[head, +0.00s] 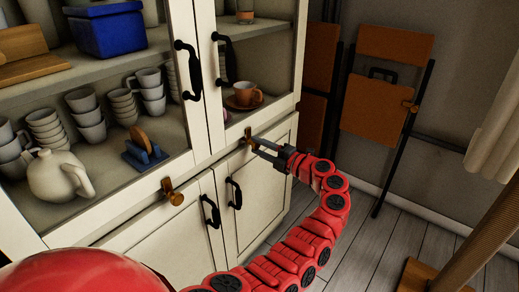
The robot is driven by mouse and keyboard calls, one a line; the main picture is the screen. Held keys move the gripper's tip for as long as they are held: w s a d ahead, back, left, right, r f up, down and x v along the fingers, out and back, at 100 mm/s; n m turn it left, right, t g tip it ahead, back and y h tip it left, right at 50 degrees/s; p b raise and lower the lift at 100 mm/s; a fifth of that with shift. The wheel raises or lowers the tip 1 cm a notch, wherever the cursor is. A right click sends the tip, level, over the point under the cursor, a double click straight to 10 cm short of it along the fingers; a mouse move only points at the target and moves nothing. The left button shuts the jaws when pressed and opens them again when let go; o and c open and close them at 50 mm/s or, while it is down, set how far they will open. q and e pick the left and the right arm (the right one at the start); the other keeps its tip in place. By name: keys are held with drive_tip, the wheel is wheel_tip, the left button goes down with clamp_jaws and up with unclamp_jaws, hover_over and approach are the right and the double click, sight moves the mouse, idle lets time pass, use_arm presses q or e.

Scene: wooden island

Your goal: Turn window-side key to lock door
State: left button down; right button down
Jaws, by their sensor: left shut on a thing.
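The white cabinet (150,215) has a brass key (248,136) on its right side, the side toward the curtain, just above the lower right door (262,190). My left gripper (257,147) is shut on this key, coming from its right. The fingers partly hide the key, so its exact angle is hard to tell. A second brass key (173,193) sits to the left, above the lower left door (182,235). Both lower doors look closed. My right gripper is not in view.
Black handles stand out on the lower doors (234,193) and upper glass doors (188,70). Shelves hold a teapot (60,177), cups and a blue box (106,28). Folded orange chairs (380,110) lean on the wall. A curtain (495,125) hangs at right. Floor (360,240) is free between.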

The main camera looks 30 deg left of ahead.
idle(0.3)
use_arm(q)
drive_tip(key=shift+c, duration=2.2)
unclamp_jaws()
drive_tip(key=shift+d, duration=0.15)
drive_tip(key=shift+d, duration=0.35)
drive_tip(key=s+d+p, duration=0.1)
drive_tip(key=d+p, duration=0.1)
drive_tip(key=d, duration=1.4)
drive_tip(key=shift+s+d, duration=0.2)
drive_tip(key=shift+d, duration=0.05)
